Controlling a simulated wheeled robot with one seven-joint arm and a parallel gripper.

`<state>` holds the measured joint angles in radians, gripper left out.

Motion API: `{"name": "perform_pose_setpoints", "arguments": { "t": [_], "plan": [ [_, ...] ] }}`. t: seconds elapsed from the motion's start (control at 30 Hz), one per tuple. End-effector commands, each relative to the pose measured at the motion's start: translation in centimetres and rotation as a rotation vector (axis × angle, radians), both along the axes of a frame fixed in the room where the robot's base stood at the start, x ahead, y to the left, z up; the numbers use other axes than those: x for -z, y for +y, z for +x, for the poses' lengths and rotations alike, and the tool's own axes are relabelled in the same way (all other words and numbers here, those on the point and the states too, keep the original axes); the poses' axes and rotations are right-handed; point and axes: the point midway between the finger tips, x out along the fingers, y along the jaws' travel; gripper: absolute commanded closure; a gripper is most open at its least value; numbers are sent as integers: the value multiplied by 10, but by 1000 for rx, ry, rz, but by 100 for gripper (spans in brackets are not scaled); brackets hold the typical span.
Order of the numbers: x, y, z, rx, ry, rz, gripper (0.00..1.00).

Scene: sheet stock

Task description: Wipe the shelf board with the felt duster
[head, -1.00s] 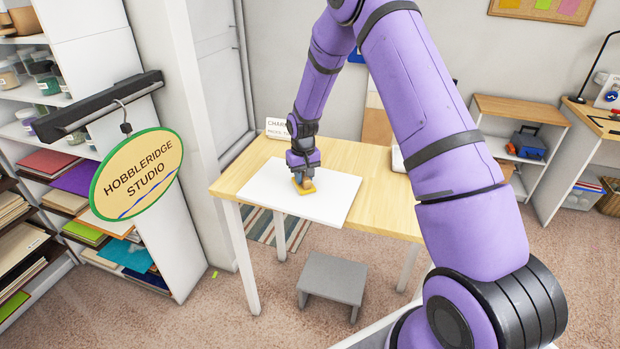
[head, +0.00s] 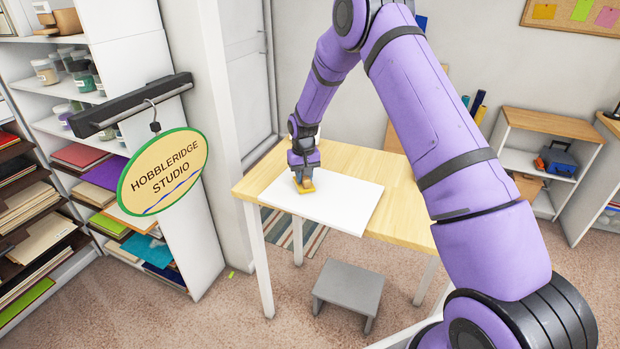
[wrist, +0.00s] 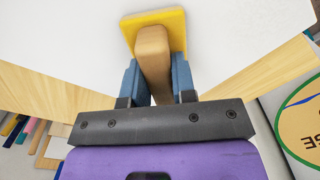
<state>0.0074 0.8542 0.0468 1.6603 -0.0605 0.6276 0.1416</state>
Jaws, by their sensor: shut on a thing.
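The felt duster has a yellow pad (head: 306,188) and a wooden handle; in the wrist view its handle (wrist: 152,55) sits between the two blue-grey fingers. My gripper (head: 304,174) is shut on that handle. The shelf board (head: 340,205) is a white flat panel lying on the wooden table. The duster is over the board's left part, with the pad down at the board in the head view; I cannot tell whether it presses on it. The board also fills the upper part of the wrist view (wrist: 60,40).
The table (head: 405,215) has bare wood behind and right of the board. A grey step stool (head: 348,285) stands beneath the front edge. A hanging oval sign (head: 163,172) and stocked shelves are at the left. A low cabinet (head: 545,125) stands at the right.

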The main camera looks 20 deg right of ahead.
Motion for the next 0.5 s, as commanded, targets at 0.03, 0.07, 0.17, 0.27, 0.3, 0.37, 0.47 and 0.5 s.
{"name": "perform_pose_setpoints", "arguments": {
  "t": [0.03, 0.07, 0.17, 0.27, 0.3, 0.37, 0.47, 0.5],
  "plan": [
    [1, 3, 3, -1, 1, 0, 99],
    [0, 5, 5, -1, 1, 0, 99],
    [0, 10, 10, -1, 0, 0, 99],
    [1, 15, 16, -1, 0, 1, 99],
    [1, 17, 18, 0, 1, 0, 99],
    [1, 20, 22, 0, 1, 0, 99],
    [0, 25, 28, 0, 0, 1, 99],
    [1, 27, 30, 0, 0, 1, 99]
  ]
}}
